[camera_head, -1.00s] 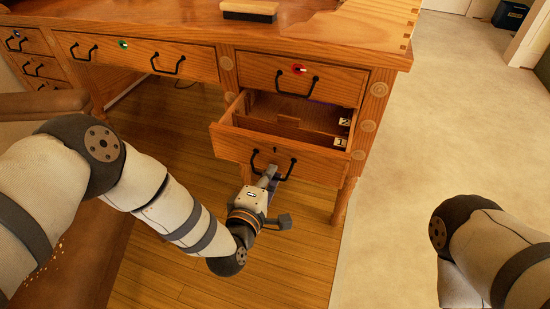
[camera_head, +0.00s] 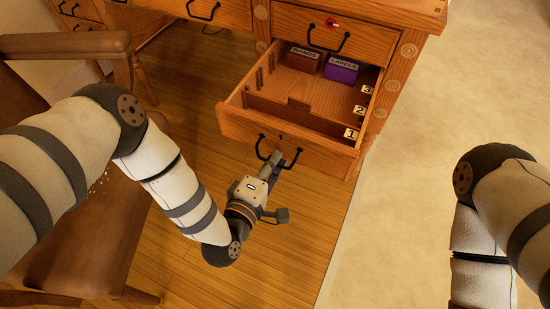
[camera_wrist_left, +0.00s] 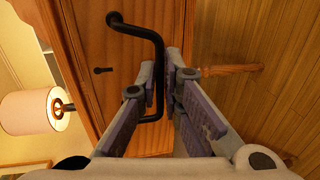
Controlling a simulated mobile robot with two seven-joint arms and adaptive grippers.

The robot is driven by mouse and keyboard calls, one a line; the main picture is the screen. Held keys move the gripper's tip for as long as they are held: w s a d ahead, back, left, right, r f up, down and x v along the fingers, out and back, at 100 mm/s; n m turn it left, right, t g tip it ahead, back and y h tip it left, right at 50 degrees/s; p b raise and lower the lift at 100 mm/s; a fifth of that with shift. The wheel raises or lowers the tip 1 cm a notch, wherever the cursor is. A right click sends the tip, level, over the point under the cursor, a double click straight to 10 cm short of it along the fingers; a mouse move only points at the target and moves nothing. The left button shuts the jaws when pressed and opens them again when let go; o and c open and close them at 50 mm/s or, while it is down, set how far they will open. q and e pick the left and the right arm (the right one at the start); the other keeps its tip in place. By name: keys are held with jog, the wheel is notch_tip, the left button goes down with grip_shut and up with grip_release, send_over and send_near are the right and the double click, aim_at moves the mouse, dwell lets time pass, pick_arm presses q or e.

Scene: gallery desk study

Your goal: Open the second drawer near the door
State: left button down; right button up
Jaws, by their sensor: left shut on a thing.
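The second drawer (camera_head: 325,158) of the desk's right-hand column is pulled out, its inside visible from above. It holds boxes labelled BANDS (camera_head: 303,59) and LABELS (camera_head: 341,69) at the back, with number tags along its right wall. My left gripper (camera_head: 277,163) is at the drawer's black bar handle (camera_head: 259,147). In the left wrist view the fingers (camera_wrist_left: 168,75) are shut on the handle (camera_wrist_left: 156,42), beside the wooden drawer front. My right arm shows at the right edge; its gripper is out of view.
The top drawer (camera_head: 295,28) above is shut. A brown chair (camera_head: 75,215) stands at the left, below my left arm. Bare wood floor (camera_head: 290,255) lies in front of the drawer, with pale floor (camera_head: 410,130) to the right. A lamp (camera_wrist_left: 30,112) shows in the wrist view.

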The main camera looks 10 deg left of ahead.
pick_arm(q)
jog(key=c, duration=1.7)
grip_release()
jog(key=v, duration=1.2)
